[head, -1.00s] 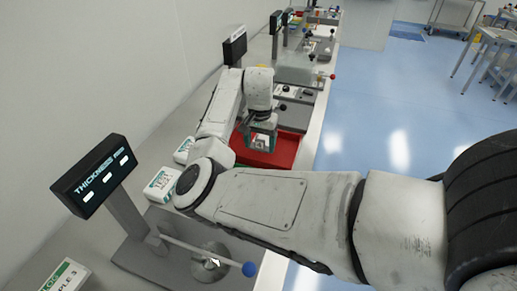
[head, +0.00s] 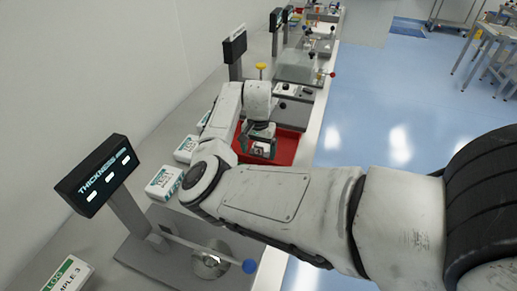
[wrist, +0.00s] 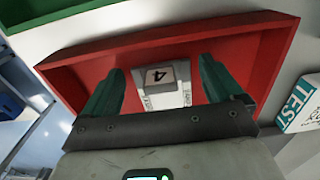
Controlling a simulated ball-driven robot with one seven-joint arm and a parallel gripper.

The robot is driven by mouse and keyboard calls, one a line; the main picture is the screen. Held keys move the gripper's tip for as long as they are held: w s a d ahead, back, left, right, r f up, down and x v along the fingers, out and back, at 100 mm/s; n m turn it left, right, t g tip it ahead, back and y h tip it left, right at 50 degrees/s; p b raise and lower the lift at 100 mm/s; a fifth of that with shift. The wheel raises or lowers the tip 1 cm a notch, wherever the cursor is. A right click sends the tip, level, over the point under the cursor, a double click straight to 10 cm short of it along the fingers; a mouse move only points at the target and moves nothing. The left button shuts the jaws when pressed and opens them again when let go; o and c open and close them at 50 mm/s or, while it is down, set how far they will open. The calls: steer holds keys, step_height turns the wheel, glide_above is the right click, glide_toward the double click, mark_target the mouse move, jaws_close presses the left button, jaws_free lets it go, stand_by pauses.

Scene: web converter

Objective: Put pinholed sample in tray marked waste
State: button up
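A small pale sample with a block marked 4 (wrist: 160,77) lies in the red tray (wrist: 282,50) in the wrist view. The same tray (head: 285,147) shows in the head view on the bench beyond my arm. My gripper (wrist: 163,66) is over the tray, with its two green fingers apart on either side of the sample and a visible gap to each side. In the head view my gripper (head: 260,150) is low inside the tray. I cannot read a waste mark on the tray, and pinholes on the sample are too small to see.
A green tray edge (wrist: 60,12) lies beside the red tray. White-and-green boxes (head: 164,183) stand along the wall side of the bench. A thickness gauge (head: 100,175) with a blue-knobbed lever (head: 249,266) is at the near left.

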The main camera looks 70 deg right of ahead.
steer(key=shift+o, duration=0.4)
step_height(320, 180, up, 12)
steer(key=b, duration=0.2)
steer(key=shift+r, duration=0.15)
stand_by(0.3)
